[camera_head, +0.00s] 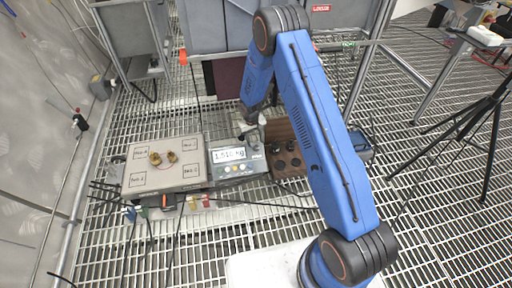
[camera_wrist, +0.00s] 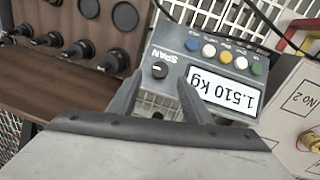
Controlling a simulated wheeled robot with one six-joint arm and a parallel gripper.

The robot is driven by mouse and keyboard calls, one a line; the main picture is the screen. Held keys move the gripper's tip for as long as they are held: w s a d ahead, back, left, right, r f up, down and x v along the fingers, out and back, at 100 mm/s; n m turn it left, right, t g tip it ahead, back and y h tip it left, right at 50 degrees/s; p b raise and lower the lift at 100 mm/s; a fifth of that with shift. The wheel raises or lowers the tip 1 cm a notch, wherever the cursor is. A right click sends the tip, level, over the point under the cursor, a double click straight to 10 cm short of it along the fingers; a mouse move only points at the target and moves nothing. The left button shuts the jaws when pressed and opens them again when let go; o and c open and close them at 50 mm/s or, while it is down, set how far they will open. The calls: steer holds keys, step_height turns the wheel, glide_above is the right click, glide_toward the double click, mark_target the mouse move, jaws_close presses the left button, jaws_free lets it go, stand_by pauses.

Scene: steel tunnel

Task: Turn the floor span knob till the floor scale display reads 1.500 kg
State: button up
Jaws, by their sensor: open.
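The grey scale console (camera_head: 240,165) stands on the grating, and its display (camera_head: 228,154) reads 1.510 kg. In the wrist view the display (camera_wrist: 224,92) appears upside down with the same reading. The dark SPAN knob (camera_wrist: 158,71) sits on the console beside the display. My gripper (camera_wrist: 160,77) is open, with its fingertips on either side of the knob in the picture. I cannot tell whether they touch it. In the head view my gripper (camera_head: 250,130) is over the far edge of the console, and the knob is hidden there.
Coloured buttons (camera_wrist: 225,57) line the console. Cables and a tripod (camera_head: 490,110) are nearby.

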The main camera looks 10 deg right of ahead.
mark_target(256, 147)
steer(key=shift+d+f, duration=0.15)
steer(key=shift+f, duration=1.2)
steer(key=shift+d+f, duration=0.1)
steer(key=shift+f, duration=1.25)
steer(key=c, duration=1.1)
steer(key=shift+o, duration=0.2)
steer(key=shift+a+n+t+h, duration=0.15)
steer(key=shift+n+t+h, duration=0.15)
steer(key=shift+n+h, duration=1.1)
steer(key=shift+n+y, duration=0.3)
steer(key=o, duration=1.1)
steer(key=shift+c, duration=0.2)
